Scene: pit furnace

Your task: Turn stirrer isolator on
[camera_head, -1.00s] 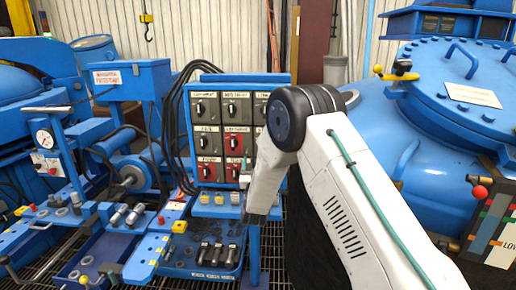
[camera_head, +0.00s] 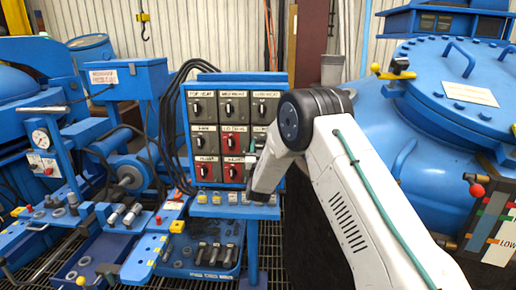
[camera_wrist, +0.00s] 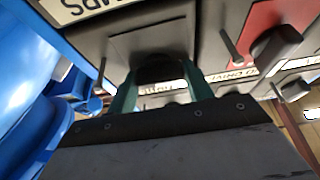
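A grey panel of rotary isolators (camera_head: 235,125) stands in a blue frame, with grey and red switch plates and black knobs. I cannot read which label says stirrer. My gripper (camera_head: 254,152) is in front of the panel's right column, at its middle to lower rows, where my arm hides several switches. In the wrist view my gripper's two green fingers (camera_wrist: 160,90) are apart, on either side of a dark knob (camera_wrist: 158,68) on a grey plate. Whether they touch it I cannot tell. A red plate with another black knob (camera_wrist: 277,48) is at the upper right.
A shelf with yellow and white buttons (camera_head: 230,199) juts out under the panel, above a blue tray of levers (camera_head: 214,254). Black cables (camera_head: 172,120) hang at the panel's left. A large blue vessel (camera_head: 430,140) fills the right side.

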